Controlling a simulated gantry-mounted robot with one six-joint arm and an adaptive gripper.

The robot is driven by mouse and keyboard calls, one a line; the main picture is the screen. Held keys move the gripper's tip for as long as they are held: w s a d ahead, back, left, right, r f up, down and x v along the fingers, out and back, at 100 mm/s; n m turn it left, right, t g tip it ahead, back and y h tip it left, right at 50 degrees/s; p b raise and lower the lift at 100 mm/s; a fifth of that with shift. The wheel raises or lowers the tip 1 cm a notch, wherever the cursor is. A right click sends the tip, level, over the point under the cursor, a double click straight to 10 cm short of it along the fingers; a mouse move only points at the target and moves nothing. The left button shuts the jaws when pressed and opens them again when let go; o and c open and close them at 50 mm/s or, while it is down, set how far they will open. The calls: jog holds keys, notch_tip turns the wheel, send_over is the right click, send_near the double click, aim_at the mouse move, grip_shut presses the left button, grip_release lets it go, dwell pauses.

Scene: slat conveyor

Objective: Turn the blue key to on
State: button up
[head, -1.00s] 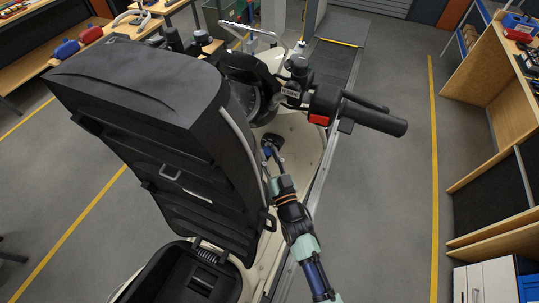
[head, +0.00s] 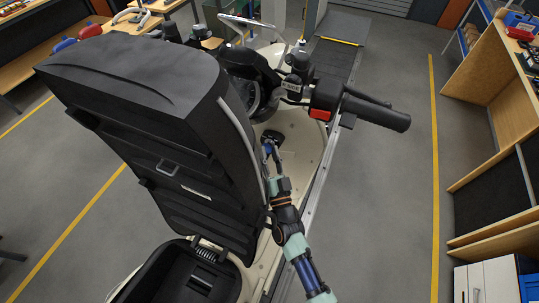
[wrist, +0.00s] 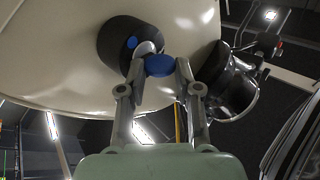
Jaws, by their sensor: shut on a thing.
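The blue key (wrist: 160,65) has a rounded blue head and sits at the silver face (wrist: 147,49) of a black lock housing (wrist: 116,40). A blue mark (wrist: 131,42) shows on the housing beside it. My gripper (wrist: 160,72) is shut on the key head, one finger on each side. How far the key is turned is hard to tell. In the head view, my gripper (head: 272,150) reaches down to the black lock housing (head: 272,138) on the cream scooter body, beside the raised seat. The key is too small there to read clearly.
The raised black seat (head: 150,105) stands close on the left of my arm. The handlebar grip (head: 375,112) and its red switch (head: 320,114) are above right. An open storage well (head: 195,275) lies at lower left. Grey floor is free on the right.

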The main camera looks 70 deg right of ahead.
jog(key=m+h+b, duration=0.1)
jog(key=m+g+h+b, duration=0.1)
jog(key=m+b, duration=0.1)
jog(key=shift+f, duration=0.3)
jog(key=shift+r, duration=0.1)
jog(key=o, duration=1)
jog(key=shift+w, duration=0.1)
jog(key=shift+o, duration=0.2)
jog(key=v, duration=1.3)
